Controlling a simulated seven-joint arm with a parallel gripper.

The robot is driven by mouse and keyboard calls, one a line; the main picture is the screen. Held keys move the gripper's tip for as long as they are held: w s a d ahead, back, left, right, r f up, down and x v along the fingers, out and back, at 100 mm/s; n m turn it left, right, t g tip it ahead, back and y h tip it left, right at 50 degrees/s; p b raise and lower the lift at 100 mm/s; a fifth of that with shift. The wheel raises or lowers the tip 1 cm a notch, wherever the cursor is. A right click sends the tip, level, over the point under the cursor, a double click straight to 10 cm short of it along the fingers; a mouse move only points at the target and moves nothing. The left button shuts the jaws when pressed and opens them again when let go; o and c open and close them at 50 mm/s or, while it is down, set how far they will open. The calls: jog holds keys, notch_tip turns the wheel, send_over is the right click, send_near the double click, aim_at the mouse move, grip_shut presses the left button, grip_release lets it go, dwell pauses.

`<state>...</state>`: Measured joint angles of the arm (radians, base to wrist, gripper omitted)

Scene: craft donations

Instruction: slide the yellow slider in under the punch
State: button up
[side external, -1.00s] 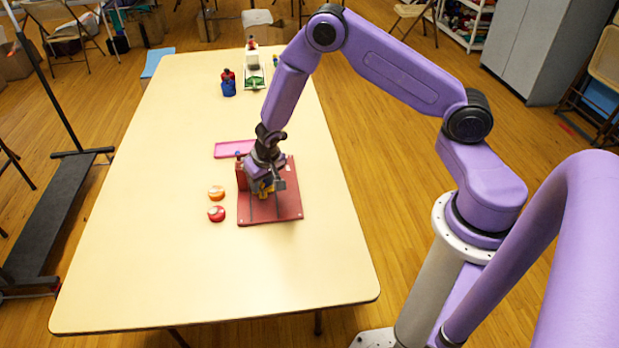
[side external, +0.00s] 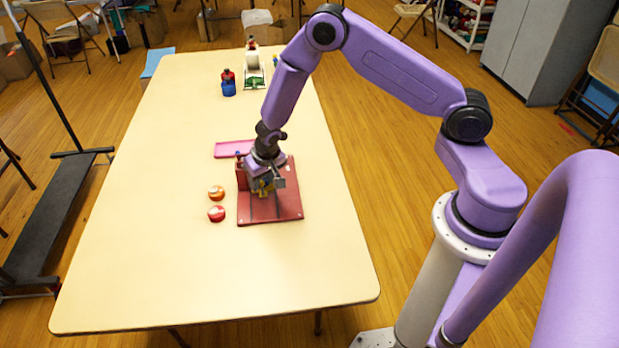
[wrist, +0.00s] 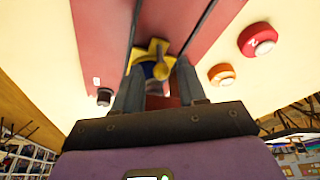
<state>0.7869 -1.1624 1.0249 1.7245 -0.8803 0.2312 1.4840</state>
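The yellow slider (wrist: 158,50) lies on the red base plate (wrist: 100,35), between two dark rails; it shows as a small yellow patch in the side external view (side external: 265,187). A blue part and a round yellow knob (wrist: 163,70) are at its middle. My gripper (wrist: 160,75) is low over the plate, its two grey fingers apart on either side of the knob. I see no clear contact between fingers and knob. In the side external view, my gripper (side external: 266,184) hides much of the slider and the far part of the plate. I cannot clearly make out the punch.
A red button (wrist: 257,40) and an orange button (wrist: 221,75) lie beside the plate. A pink tray (side external: 232,149) is behind it. A blue container (side external: 228,88) and a green-and-white item (side external: 254,78) stand far back. The table's near part is clear.

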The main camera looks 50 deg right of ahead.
jog(key=shift+w+r, duration=0.1)
jog(key=shift+r, duration=3.7)
jog(key=shift+c, duration=0.2)
